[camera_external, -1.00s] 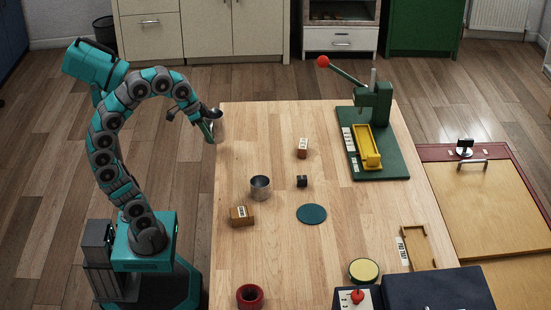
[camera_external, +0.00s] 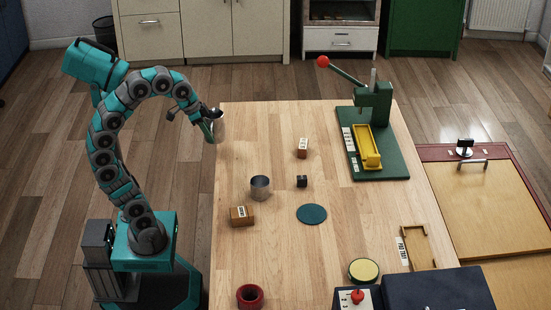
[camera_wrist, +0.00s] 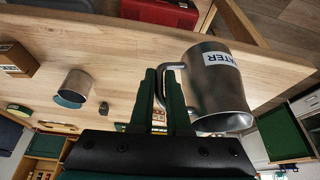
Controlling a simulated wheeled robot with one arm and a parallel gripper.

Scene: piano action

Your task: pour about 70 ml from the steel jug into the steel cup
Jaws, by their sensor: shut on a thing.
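The steel jug (camera_external: 219,126) is at the table's far left corner in the external view. In the wrist view the jug (camera_wrist: 217,88) is large, with a white label ending in "TER" and a side handle. My gripper (camera_external: 208,125) is shut on the jug's handle; its green fingers (camera_wrist: 162,85) close around the handle in the wrist view. The jug's contents are hidden. The steel cup (camera_external: 260,187) stands upright on the table, nearer the camera and right of the jug. It also shows in the wrist view (camera_wrist: 75,86), apart from my gripper.
A wooden block (camera_external: 242,215) stands close to the cup, and a small black cube (camera_external: 302,181) lies right of it. The table between jug and cup is clear.

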